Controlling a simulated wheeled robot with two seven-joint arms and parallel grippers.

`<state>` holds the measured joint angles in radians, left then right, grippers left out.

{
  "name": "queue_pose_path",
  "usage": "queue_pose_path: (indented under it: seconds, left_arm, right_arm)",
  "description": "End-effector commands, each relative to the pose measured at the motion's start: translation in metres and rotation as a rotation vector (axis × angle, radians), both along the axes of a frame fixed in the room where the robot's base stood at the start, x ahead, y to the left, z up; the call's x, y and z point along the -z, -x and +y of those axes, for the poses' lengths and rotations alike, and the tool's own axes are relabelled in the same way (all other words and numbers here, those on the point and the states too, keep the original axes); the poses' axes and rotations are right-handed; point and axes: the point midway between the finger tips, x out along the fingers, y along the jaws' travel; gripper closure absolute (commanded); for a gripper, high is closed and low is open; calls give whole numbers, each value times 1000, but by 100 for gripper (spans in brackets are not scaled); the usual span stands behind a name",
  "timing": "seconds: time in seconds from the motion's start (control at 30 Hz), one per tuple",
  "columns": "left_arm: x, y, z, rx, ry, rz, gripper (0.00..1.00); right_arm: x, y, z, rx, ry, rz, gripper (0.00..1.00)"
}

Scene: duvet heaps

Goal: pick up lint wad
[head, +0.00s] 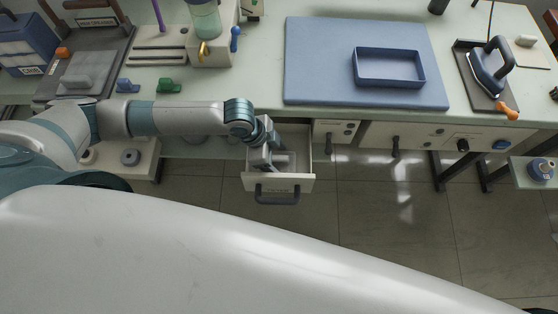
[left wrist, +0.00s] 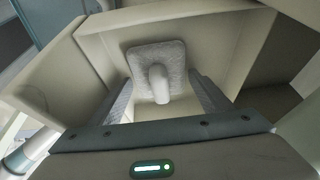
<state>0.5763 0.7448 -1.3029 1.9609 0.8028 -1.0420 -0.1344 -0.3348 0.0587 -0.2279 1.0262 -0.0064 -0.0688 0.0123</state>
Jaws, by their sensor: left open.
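A grey, fuzzy-looking pad with a pale rounded knob, which I take to be the lint wad (left wrist: 157,62), lies inside the open drawer (head: 279,183). It fills the middle of the left wrist view; in the head view it is partly hidden by my gripper. My left gripper (head: 266,163) reaches down into the drawer. In the left wrist view the gripper (left wrist: 163,100) is open, its two fingers apart on either side of the knob. I cannot tell whether they touch it. My right gripper is not in view.
Drawer walls (left wrist: 245,55) stand close around my left gripper. The workbench above holds a blue mat (head: 320,60) with a blue tray (head: 390,82), and an iron (head: 489,72) at right. A similar grey knobbed pad (head: 84,76) lies at left. Floor right of the drawer is clear.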

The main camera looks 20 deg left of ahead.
Motion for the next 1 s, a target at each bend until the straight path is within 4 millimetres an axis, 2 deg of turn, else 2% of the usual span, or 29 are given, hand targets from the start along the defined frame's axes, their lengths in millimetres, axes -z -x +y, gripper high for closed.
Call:
queue_pose_path:
  seconds: [0.13,0.17,0.27,0.3,0.67,0.87,1.0]
  left_arm:
    - [0,0,0,0,0,0,28]
    - [0,0,0,0,0,0,33]
    - [0,0,0,0,0,0,57]
    - [0,0,0,0,0,0,59]
    - [-4,0,0,0,1,-1,60]
    - [-23,-1,0,-1,1,-2,60]
    - [-45,-1,0,1,2,-3,60]
  right_arm:
    - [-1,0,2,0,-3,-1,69]
    - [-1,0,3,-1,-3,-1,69]
    - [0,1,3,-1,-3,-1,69]
    - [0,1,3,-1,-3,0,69]
    - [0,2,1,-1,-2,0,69]
    - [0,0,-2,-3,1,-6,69]
    - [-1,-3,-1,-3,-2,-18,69]
